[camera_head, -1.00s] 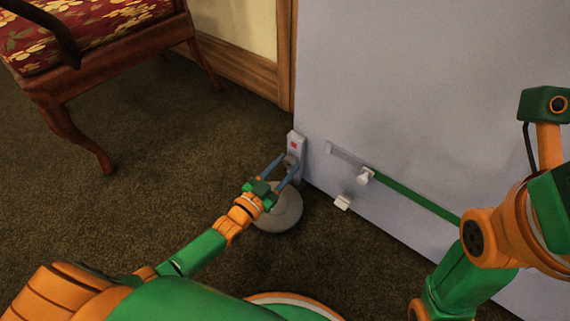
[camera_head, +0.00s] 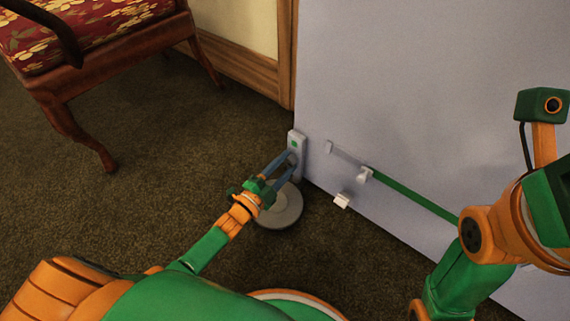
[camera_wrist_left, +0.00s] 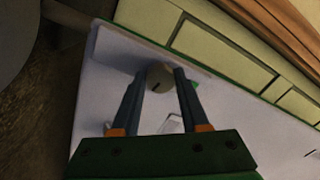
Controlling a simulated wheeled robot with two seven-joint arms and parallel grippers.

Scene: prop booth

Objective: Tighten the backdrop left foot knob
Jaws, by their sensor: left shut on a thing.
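The backdrop (camera_head: 420,90) is a large pale grey panel. At its lower left edge stands a pale foot bracket (camera_head: 300,168) with a small green mark (camera_head: 294,144), above a round grey base disc (camera_head: 287,213). My left gripper (camera_head: 287,160) reaches the bracket and is shut on the foot knob. In the left wrist view the round, pale knob (camera_wrist_left: 160,76) with a dark line on its face sits between the two fingertips (camera_wrist_left: 161,72). In the head view the fingers mostly hide the knob.
A wooden chair (camera_head: 120,65) with a red floral seat stands at the upper left. Dark carpet (camera_head: 160,190) is clear at left.

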